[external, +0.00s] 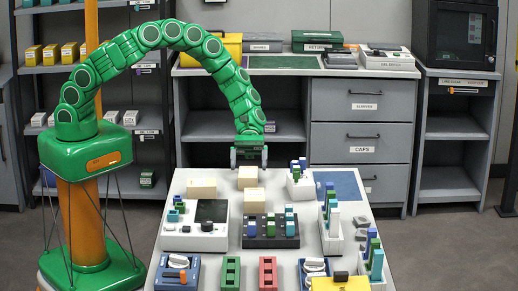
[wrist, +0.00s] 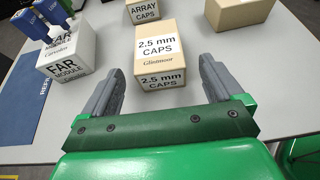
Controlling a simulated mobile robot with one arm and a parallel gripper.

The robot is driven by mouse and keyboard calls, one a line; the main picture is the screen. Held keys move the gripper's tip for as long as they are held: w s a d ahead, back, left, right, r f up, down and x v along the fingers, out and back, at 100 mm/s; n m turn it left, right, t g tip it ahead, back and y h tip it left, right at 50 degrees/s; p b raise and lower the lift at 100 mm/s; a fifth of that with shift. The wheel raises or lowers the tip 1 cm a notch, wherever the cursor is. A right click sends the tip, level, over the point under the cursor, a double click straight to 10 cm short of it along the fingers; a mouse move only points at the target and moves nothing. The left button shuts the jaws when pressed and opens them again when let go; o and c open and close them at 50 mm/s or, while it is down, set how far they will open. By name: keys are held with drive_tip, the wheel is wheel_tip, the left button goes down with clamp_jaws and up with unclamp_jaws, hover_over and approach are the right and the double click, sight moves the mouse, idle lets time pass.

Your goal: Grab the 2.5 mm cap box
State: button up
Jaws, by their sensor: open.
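The 2.5 mm cap box (wrist: 160,60) is a tan box with white labels reading "2.5 mm CAPS" on its top and near side. In the external view it appears to be the cream box (external: 248,178) just below my gripper (external: 249,158), at the back of the table. In the wrist view my gripper (wrist: 160,80) is open, with its grey fingers apart and nothing held. The box lies ahead, between the lines of the two fingers and apart from both.
The array caps box (wrist: 143,9) stands just beyond, and another tan box (wrist: 238,10) is at the right. The far module box (wrist: 68,55), holding blue-topped parts, stands at the left beside a blue mat (wrist: 25,115). A dark tray (external: 270,242) sits mid-table.

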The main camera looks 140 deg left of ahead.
sight(248, 174)
drive_tip(key=x, duration=0.5)
drive_tip(key=shift+a+f, duration=0.1)
drive_tip(key=shift+f, duration=0.05)
drive_tip(key=shift+c, duration=0.2)
drive_tip(key=shift+s, duration=0.1)
drive_tip(key=c, duration=1)
